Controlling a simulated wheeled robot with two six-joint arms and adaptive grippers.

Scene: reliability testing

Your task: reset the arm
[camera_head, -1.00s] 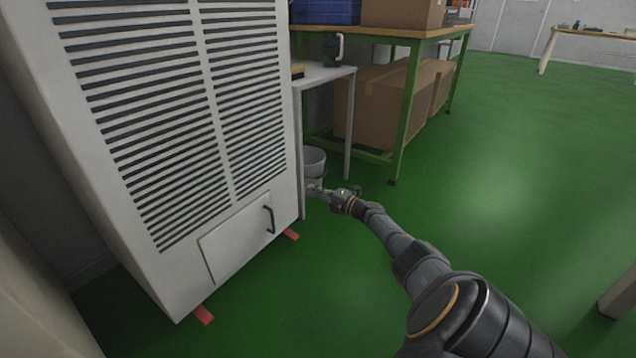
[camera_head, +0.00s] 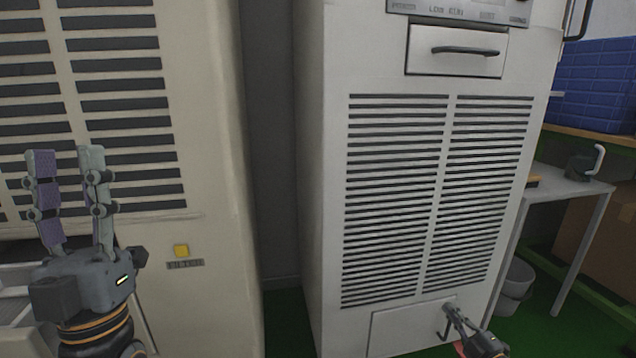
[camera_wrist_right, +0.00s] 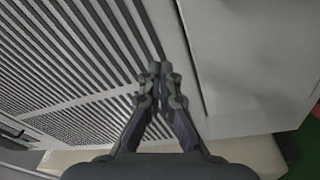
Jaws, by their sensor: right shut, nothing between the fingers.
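My left gripper (camera_head: 67,158) is upright at the left of the head view, in front of a beige slatted cabinet (camera_head: 215,265). Its two fingers stand apart with nothing between them. My right gripper (camera_head: 449,309) is low in the head view, in front of the lower panel (camera_head: 395,335) of the white slatted cabinet (camera_head: 325,180). In the right wrist view my right gripper (camera_wrist_right: 160,70) has its fingertips together and empty, with the slatted front (camera_wrist_right: 75,60) and a plain panel (camera_wrist_right: 240,60) behind it. Whether it touches the cabinet I cannot tell.
A dark gap (camera_head: 270,180) separates the two cabinets. The white cabinet has a handled drawer (camera_head: 455,65) at the top. To the right are a small white table (camera_head: 580,185), a bucket (camera_head: 515,285) and blue crates (camera_head: 595,85). A yellow button (camera_head: 181,250) sits on the beige cabinet.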

